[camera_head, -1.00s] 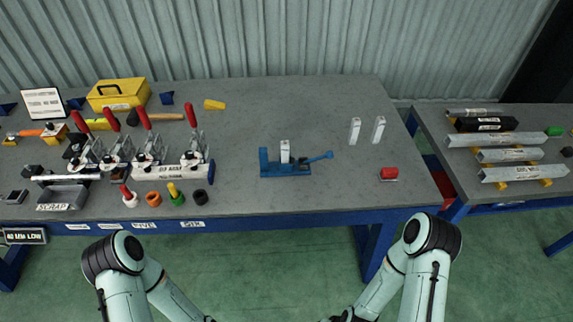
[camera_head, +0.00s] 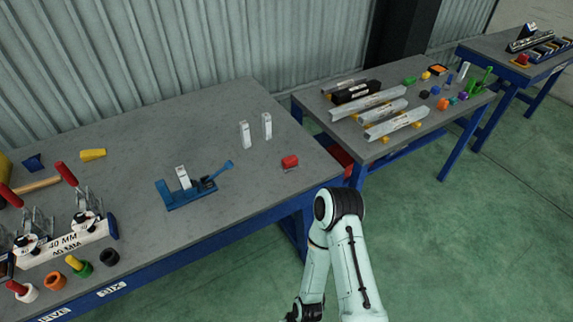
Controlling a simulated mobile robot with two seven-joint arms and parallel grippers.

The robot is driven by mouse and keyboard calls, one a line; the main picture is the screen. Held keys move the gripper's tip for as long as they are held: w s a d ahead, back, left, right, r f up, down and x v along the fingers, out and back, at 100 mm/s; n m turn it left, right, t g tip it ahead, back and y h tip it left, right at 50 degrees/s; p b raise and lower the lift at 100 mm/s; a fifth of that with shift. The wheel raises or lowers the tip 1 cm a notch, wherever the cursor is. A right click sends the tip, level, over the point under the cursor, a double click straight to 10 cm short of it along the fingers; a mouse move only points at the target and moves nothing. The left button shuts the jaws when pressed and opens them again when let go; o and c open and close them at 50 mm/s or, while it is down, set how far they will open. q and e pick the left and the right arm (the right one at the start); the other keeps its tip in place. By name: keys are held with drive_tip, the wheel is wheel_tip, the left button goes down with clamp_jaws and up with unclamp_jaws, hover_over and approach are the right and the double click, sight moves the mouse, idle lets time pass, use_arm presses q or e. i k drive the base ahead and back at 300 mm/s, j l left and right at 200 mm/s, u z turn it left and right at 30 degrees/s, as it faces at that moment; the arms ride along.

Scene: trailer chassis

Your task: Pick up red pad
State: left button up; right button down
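The red pad (camera_head: 290,161) lies on the grey workbench (camera_head: 240,217) near its right end, close to the front edge. My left gripper is out of view.
A blue clamp fixture (camera_head: 190,194) stands left of the pad. Two upright metal blocks (camera_head: 255,130) stand behind it. Toggle clamps and coloured rings crowd the left. A second table (camera_head: 345,130) with metal bars stands to the right, and another lies beyond. Green floor is clear in front.

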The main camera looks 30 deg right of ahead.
sight(289, 164)
drive_tip(key=l+u, duration=0.3)
drive_tip(key=l, duration=0.45)
drive_tip(key=k+l+u, duration=0.1)
drive_tip(key=l+u, duration=0.2)
drive_tip(key=l, duration=0.4)
